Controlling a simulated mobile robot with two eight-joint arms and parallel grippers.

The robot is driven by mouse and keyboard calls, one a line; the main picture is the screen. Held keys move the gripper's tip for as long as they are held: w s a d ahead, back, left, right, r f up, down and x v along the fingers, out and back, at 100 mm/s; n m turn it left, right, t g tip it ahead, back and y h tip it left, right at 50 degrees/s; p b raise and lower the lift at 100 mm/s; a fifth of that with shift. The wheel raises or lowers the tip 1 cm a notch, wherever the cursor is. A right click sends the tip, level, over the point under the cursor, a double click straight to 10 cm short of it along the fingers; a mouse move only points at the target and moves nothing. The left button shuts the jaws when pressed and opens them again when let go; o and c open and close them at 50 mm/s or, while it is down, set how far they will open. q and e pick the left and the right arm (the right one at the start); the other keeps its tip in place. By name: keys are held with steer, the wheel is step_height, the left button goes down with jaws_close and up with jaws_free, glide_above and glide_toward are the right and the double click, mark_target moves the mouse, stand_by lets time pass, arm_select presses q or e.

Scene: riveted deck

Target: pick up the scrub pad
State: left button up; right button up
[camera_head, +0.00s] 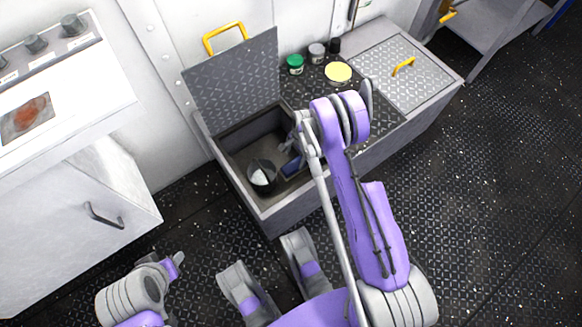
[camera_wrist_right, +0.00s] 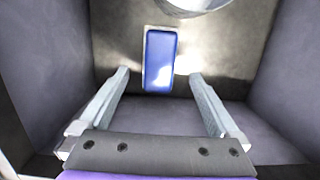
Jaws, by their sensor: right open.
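The scrub pad is a blue rectangular block (camera_wrist_right: 160,60) with a pale edge, lying on the floor of an open bin. It also shows in the head view as a small blue patch (camera_head: 292,167), partly hidden by my right arm. My right gripper (camera_wrist_right: 160,76) is open and reaches down into the bin. In the right wrist view its two fingers are spread to either side of the pad's near end, with nothing between them held. In the head view the right gripper (camera_head: 289,146) is small and partly hidden. My left gripper does not show.
The open bin (camera_head: 226,178) has grey walls close around my gripper. A dark round pot (camera_head: 262,177) with something white stands inside, near the pad. A raised lid (camera_head: 236,88) stands behind. Jars (camera_head: 295,64) and a yellow disc (camera_head: 338,72) rest on the counter to the right.

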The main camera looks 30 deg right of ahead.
mark_target(294, 165)
steer(key=f, duration=0.2)
steer(key=f+b, duration=0.1)
steer(key=f, duration=0.2)
steer(key=f+b, duration=0.1)
steer(key=f, duration=0.1)
steer(key=shift+a+f, duration=0.2)
steer(key=shift+a, duration=0.1)
jaws_close()
step_height(294, 165, up, 28)
steer(key=p, duration=0.6)
steer(key=shift+p, duration=0.3)
steer(key=c, duration=0.8)
jaws_free()
steer(key=c, duration=0.5)
steer(key=shift+d, duration=0.1)
